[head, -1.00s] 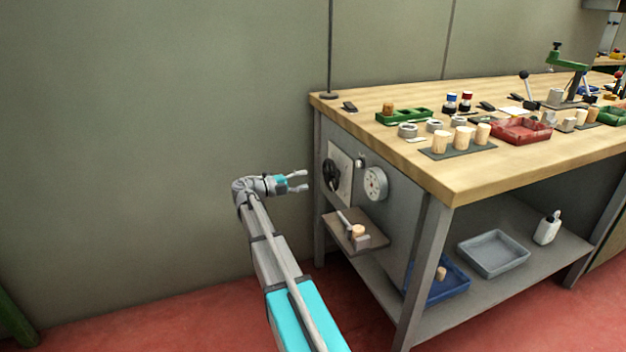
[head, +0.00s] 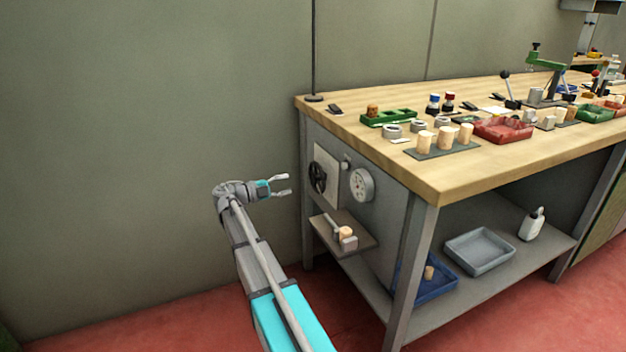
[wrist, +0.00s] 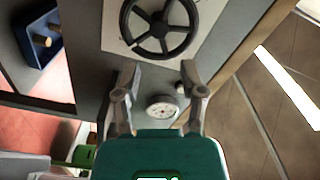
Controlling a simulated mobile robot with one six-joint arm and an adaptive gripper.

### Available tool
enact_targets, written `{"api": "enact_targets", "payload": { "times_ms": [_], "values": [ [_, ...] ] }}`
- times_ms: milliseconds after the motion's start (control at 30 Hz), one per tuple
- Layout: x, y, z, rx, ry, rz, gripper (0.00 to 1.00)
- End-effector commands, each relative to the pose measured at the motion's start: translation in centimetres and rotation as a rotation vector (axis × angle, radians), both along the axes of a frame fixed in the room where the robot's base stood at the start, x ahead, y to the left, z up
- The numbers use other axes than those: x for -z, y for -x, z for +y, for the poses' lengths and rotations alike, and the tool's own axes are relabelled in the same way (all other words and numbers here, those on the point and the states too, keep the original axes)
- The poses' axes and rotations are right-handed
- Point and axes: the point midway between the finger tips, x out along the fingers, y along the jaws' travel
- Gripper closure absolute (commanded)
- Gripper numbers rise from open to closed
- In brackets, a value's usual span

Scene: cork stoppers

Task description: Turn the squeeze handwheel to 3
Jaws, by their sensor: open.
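The black handwheel (head: 317,177) is mounted on a pale plate (head: 329,189) on the bench's left end panel. In the wrist view the handwheel (wrist: 160,24) shows its spokes and hub, with its top cut off by the frame edge. A round white dial (head: 361,185) sits to its right in the head view; the dial also shows in the wrist view (wrist: 161,107), between the fingers. Its numbers are too small to read. My gripper (head: 287,185) is open and empty, to the left of the handwheel and apart from it. In the wrist view my gripper (wrist: 157,78) points towards the wheel.
A small shelf (head: 329,237) with a clamp and a cork (head: 347,232) juts out below the handwheel. A blue bin (head: 440,287) stands on the lower shelf. The bench top (head: 440,183) overhangs to the right. Free room lies left of the bench, before the wall.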

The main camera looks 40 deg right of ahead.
Motion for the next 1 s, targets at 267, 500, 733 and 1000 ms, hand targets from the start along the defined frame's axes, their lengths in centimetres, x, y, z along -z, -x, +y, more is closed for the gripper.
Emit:
{"api": "enact_targets", "payload": {
  "times_ms": [267, 500, 733, 1000],
  "values": [
    [0.0, 0.0, 0.3, 0.001, -0.088, 0.374, 0.47],
    [0.0, 0.0, 0.6, 0.002, -0.169, 0.708, 0.47],
    [0.0, 0.0, 0.9, 0.002, -0.245, 1.03, 0.47],
    [-0.1, -0.1, 1.2, 0.001, -0.335, 1.407, 0.47]
  ]
}}
